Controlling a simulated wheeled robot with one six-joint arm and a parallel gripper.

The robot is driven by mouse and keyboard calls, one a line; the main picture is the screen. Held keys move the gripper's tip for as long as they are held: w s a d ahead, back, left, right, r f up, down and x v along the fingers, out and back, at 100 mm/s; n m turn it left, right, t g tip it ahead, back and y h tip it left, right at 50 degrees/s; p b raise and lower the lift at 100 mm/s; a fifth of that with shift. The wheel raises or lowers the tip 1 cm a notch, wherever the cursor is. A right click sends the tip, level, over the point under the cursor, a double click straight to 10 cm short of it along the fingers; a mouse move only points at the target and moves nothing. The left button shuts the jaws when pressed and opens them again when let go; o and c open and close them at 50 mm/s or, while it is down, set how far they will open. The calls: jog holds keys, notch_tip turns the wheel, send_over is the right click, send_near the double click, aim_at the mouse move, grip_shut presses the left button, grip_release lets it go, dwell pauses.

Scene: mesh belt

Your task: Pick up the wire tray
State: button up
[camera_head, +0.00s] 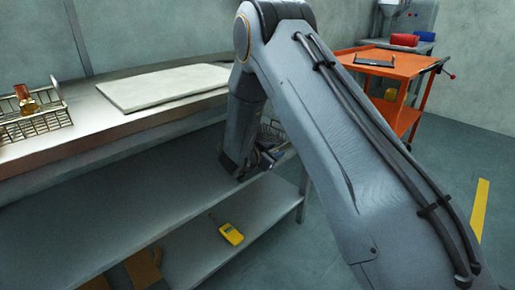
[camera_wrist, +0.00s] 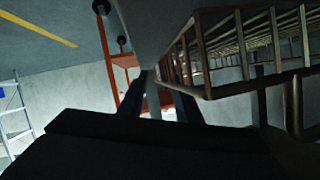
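A brown wire tray (camera_wrist: 285,45) fills the upper right of the wrist view, very close to the camera. Its lower corner is just right of my gripper's dark fingers. In the head view part of a wire tray (camera_head: 273,129) shows between my arm links; the rest is hidden behind my arm. In the head view my gripper (camera_head: 268,158) is low beside the bench's right end, partly hidden. I cannot tell whether a finger touches the tray.
Another wire basket (camera_head: 38,124) holding an amber bottle (camera_head: 25,97) stands on the bench at left. A pale board (camera_head: 165,87) lies on the bench top. A yellow device (camera_head: 231,234) lies on the lower shelf. An orange cart (camera_head: 390,65) stands at the back right.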

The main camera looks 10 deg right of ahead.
grip_shut()
dwell(0.5)
